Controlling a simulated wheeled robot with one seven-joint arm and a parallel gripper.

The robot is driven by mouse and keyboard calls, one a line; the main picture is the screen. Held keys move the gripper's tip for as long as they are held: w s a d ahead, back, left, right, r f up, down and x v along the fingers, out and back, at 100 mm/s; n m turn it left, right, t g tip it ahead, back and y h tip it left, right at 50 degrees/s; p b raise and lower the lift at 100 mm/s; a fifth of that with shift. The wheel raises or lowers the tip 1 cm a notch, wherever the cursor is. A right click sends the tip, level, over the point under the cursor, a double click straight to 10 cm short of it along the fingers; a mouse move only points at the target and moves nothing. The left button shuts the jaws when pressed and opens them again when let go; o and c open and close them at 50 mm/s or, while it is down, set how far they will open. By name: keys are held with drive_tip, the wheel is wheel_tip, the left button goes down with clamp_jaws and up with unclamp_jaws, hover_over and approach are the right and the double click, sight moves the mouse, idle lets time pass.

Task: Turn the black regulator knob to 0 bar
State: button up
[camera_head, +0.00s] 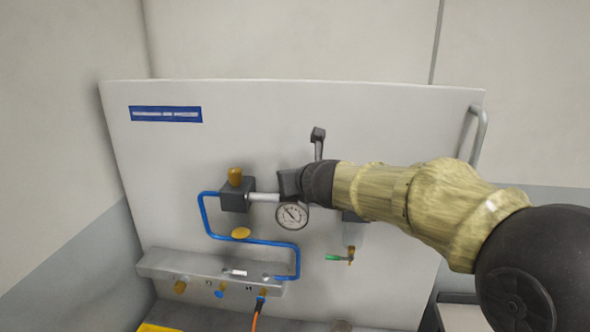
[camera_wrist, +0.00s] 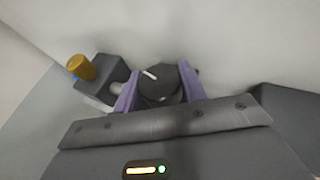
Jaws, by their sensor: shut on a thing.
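The black regulator knob (camera_wrist: 160,84) shows in the wrist view, round with a white mark line on its top. My gripper (camera_wrist: 158,92) has its two purple fingers on either side of the knob and is shut on it. In the head view my gripper (camera_head: 290,184) covers the knob. The round pressure gauge (camera_head: 292,215) hangs just below my gripper, with a white face and dark needle. Its numbers are too small to read.
A dark block with a brass cap (camera_head: 235,177) stands left of the regulator, joined by a silver pipe (camera_head: 263,197). A blue tube (camera_head: 208,222) loops to the lower manifold (camera_head: 200,267). A green-handled valve (camera_head: 334,258) sits lower right. A lever (camera_head: 318,135) rises behind my gripper.

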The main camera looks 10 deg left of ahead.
drive_tip(key=n+g+y+p, duration=0.2)
drive_tip(key=n+p, duration=0.1)
drive_tip(key=n+g+y+p, duration=0.2)
drive_tip(key=n+g+p, duration=0.1)
drive_tip(key=shift+r+y, duration=0.2)
drive_tip(key=shift+y, duration=0.2)
drive_tip(key=n+g+y+p, duration=0.1)
drive_tip(key=n+g+p, duration=0.2)
drive_tip(key=shift+g+p, duration=0.3)
drive_tip(key=shift+p, duration=0.05)
drive_tip(key=shift+f+n+g+y+p, duration=0.15)
drive_tip(key=shift+n+g+y+p, duration=0.15)
drive_tip(key=shift+n+g+p, duration=0.3)
drive_tip(key=o, duration=1)
drive_tip(key=b+v, duration=0.6)
drive_tip(key=v, duration=1)
drive_tip(key=shift+w+d, duration=0.15)
drive_tip(key=shift+d, duration=0.2)
drive_tip(key=shift+d+r, duration=0.2)
drive_tip(key=shift+d, duration=0.1)
